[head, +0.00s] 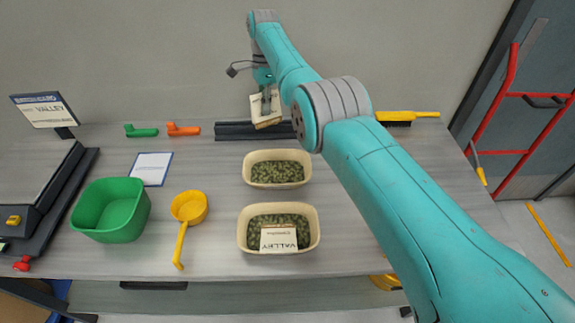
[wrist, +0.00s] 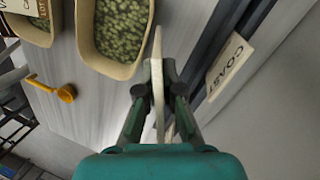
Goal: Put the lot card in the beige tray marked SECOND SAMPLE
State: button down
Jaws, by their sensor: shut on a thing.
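My gripper (head: 266,90) is shut on a pale card (wrist: 158,75), seen edge-on in the wrist view and above the dark rack at the back in the head view. The fingertips (wrist: 156,88) press it from both sides. Two beige trays of green pellets stand mid-table: a back one (head: 246,173) and a front one (head: 241,240). The front tray holds a card reading VALLEY (head: 278,245). The back tray also shows beside the held card in the wrist view (wrist: 116,69). I cannot read a SECOND SAMPLE mark on either tray.
A COAST card (wrist: 230,64) stands by the dark rack (head: 232,131). A yellow-handled brush (head: 408,115) lies back right.

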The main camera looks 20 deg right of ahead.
jog(key=shift+s+f+n, duration=0.1)
jog(key=shift+s+n, duration=0.15)
jog(key=shift+n, duration=0.35)
jog(key=shift+s+d+f+n+h, duration=0.1)
jog(key=shift+s+f+n+h, duration=0.1)
jog(key=shift+n+h, duration=0.3)
jog(key=shift+s+n+g, duration=0.1)
jog(key=shift+n+g, duration=0.2)
jog(key=shift+s+n, duration=0.3)
jog(key=shift+d+f+n+h, duration=0.15)
jog(key=shift+n+h, duration=0.3)
jog(key=shift+n, duration=0.6)
jog(key=shift+d+f+n+h, duration=0.15)
jog(key=shift+n+h, duration=0.25)
jog(key=shift+n, duration=0.6)
jog(key=shift+f+n+h, duration=0.25)
jog(key=shift+n+h, duration=0.2)
jog(key=shift+n, duration=0.6)
jog(key=shift+w+d+f+n+h, duration=0.15)
jog(key=shift+n+h, duration=0.25)
jog(key=shift+n, duration=0.4)
